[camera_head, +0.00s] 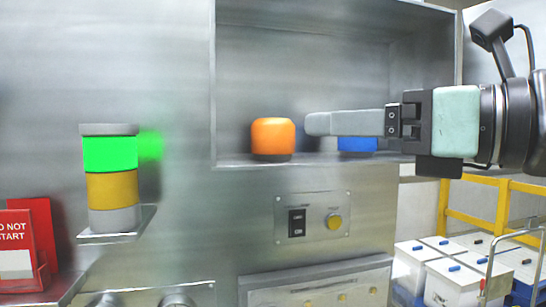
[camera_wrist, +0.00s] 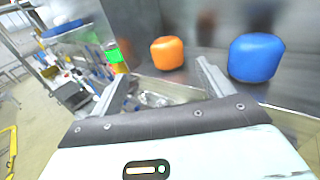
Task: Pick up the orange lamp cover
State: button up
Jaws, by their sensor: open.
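The orange lamp cover (camera_head: 273,137) is a rounded orange cap on the ledge of a metal recess in the head view. My gripper (camera_head: 312,124) reaches in from the right, with its fingertips just right of the cover and apart from it. In the wrist view the orange lamp cover (camera_wrist: 167,53) stands beyond the fingertips, between them and a little above. The two fingers of my gripper (camera_wrist: 165,80) are spread apart with nothing between them.
A blue cover (camera_head: 357,144) sits on the same ledge, partly hidden behind my finger; in the wrist view it is right of the right finger. A green and yellow signal light (camera_head: 110,170) stands at left. The recess's left wall (camera_head: 213,90) is left of the orange cover.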

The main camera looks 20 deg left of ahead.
aim_at(288, 123)
jog(key=x, duration=0.3)
jog(key=b+x, duration=0.1)
jog(key=x, duration=0.2)
jog(key=b+x, duration=0.1)
jog(key=x, duration=0.2)
jog(key=shift+w+a+r, duration=0.15)
jog(key=shift+w+r, duration=0.05)
jog(key=shift+w, duration=0.2)
jog(key=p+x, duration=0.1)
jog(key=x, duration=0.3)
jog(key=shift+w+a+f+p, duration=0.1)
jog(key=shift+w+p, duration=0.2)
jog(key=shift+p, duration=0.1)
jog(key=c, duration=1.1)
